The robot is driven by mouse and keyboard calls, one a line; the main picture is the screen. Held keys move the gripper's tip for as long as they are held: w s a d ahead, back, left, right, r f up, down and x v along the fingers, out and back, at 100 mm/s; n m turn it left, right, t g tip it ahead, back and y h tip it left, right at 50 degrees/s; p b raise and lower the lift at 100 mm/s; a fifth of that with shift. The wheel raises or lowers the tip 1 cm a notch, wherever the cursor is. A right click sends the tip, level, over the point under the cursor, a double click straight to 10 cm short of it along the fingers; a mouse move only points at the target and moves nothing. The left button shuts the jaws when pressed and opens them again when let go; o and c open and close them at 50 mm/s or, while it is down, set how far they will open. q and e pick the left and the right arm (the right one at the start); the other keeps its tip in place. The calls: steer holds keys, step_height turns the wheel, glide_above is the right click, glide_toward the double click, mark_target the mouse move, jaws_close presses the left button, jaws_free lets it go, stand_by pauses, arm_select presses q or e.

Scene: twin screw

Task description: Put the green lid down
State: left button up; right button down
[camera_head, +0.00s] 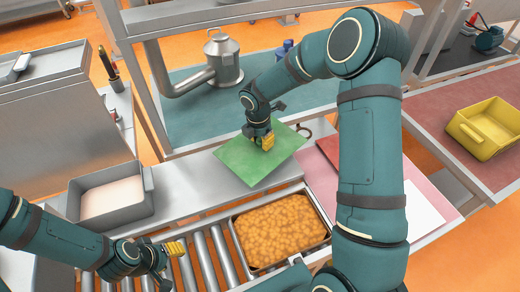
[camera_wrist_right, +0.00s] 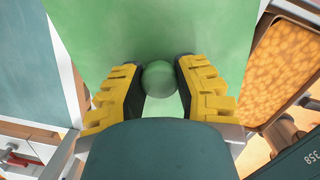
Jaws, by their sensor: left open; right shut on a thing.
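The green lid (camera_head: 238,165) is a flat square sheet with a round green knob (camera_wrist_right: 160,76) on its top. In the head view it is over the grey counter behind the food tray; I cannot tell whether it touches the counter. My right gripper (camera_head: 265,138) points down over the lid's middle. In the right wrist view its yellow fingers (camera_wrist_right: 155,90) are shut on the knob, one on each side. My left gripper (camera_head: 176,262) is open and empty over the rollers at the lower left, apart from the lid.
A metal tray of orange food (camera_head: 280,231) sits uncovered on the roller conveyor (camera_head: 208,258). A grey bin (camera_head: 112,195) stands on the left. A metal kettle-like vessel (camera_head: 223,60) stands on the teal surface behind. A yellow bin (camera_head: 487,128) is at right.

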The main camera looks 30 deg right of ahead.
mark_target(260, 146)
steer(key=shift+f, duration=2.2)
steer(key=shift+f, duration=0.1)
steer(key=c, duration=0.7)
jaws_free()
steer(key=shift+c, duration=0.2)
steer(key=r, duration=0.4)
steer(key=a+r, duration=0.1)
steer(key=r, duration=0.7)
steer(key=shift+s+a+r, duration=0.1)
steer(key=shift+s+a, duration=0.1)
